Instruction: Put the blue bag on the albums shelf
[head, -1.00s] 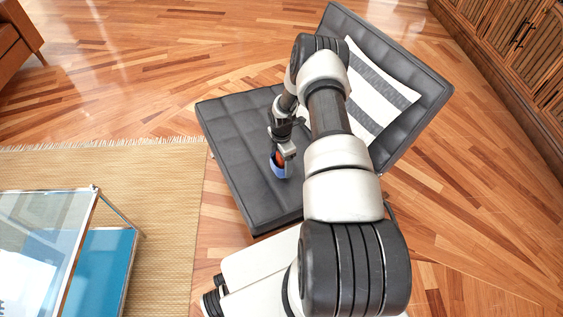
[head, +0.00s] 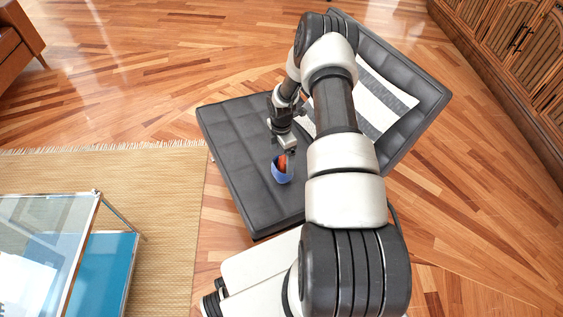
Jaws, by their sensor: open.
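The blue bag (head: 282,176) sits on the seat of the dark grey chair (head: 235,150), with something orange-red showing at its top. My gripper (head: 290,152) is open just above and behind the bag in the head view. The bag is not held. Whether a fingertip still touches its top edge I cannot tell. No shelf with albums can be made out in this view.
A striped cushion (head: 385,97) leans on the chair's backrest, partly behind my arm. A glass table (head: 45,225) stands on the woven rug (head: 170,220) at the left. Wooden cabinets (head: 520,45) line the upper right. Wood floor is clear beyond the chair.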

